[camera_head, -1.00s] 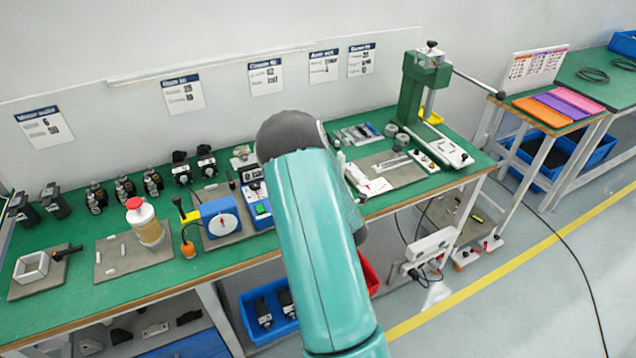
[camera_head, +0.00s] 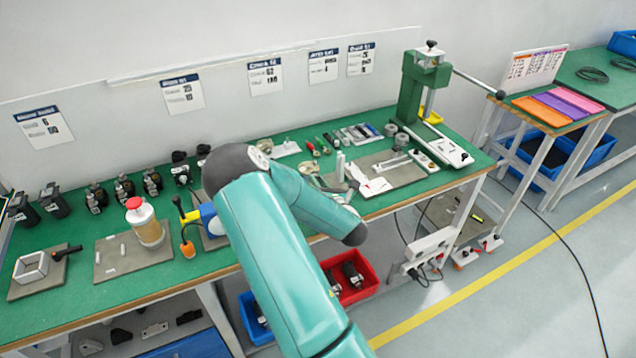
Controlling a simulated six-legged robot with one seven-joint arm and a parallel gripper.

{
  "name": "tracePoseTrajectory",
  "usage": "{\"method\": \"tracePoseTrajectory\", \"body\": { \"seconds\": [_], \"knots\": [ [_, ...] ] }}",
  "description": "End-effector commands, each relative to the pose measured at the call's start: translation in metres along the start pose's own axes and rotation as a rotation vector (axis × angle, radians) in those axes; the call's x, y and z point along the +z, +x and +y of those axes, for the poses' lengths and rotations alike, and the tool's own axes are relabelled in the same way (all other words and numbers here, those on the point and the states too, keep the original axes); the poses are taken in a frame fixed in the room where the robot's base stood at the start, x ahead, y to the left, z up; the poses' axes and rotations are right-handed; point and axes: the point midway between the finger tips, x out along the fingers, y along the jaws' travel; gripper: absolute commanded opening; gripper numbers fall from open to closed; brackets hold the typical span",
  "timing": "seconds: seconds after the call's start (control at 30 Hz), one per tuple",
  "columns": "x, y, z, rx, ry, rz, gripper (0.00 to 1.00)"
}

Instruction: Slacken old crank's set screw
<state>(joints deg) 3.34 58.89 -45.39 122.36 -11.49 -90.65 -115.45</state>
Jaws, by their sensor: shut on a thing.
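My teal arm crosses the middle of the view and bends at a dark grey joint over the green bench (camera_head: 190,268). My gripper is not visible; the arm hides whatever lies behind it. I cannot make out the old crank or its set screw. Small metal parts (camera_head: 308,168) lie just beyond my forearm, too small to name. A row of slim tools with coloured handles (camera_head: 318,146) lies behind them.
A green press (camera_head: 412,95) with a long lever stands at the bench's right. A white bottle with a red cap (camera_head: 143,220) and a partly hidden blue instrument (camera_head: 208,213) stand left. A red bin (camera_head: 352,283) sits below the front edge. Floor at right carries a cable.

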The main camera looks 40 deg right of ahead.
Motion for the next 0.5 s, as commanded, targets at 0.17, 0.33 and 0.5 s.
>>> {"method": "tracePoseTrajectory", "body": {
  "seconds": [0.17,0.33,0.5],
  "knots": [
    [0.0004,0.0023,0.0017,0.006,-0.071,-0.001,0.00],
    [0.0007,0.0024,0.0018,0.006,-0.100,-0.002,0.00],
    [0.0008,0.0024,0.0018,0.006,-0.107,-0.003,0.00]
  ]
}}
